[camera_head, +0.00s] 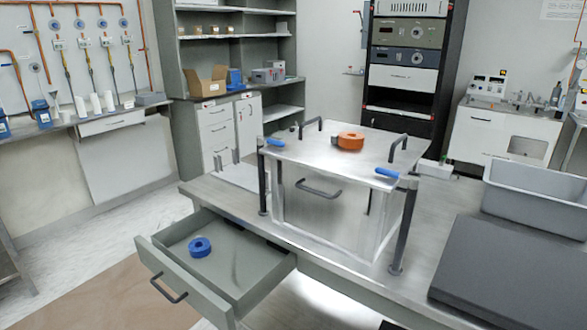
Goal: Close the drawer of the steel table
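The steel table (225,204) stands in front of me, running from left of centre to the right edge. Its drawer (240,277) is pulled out toward the lower left. The drawer has a dark bar handle (168,290) on its front panel. A blue ring-shaped roll (200,247) lies inside the drawer. Neither of my grippers shows in the head view, and nothing touches the drawer handle.
A metal box (330,215) with a raised lid plate, dark posts and handles stands on the table. An orange roll (351,140) lies on its lid. A grey bin (535,195) and a dark flat slab (505,275) are at right. Floor left of the drawer is clear.

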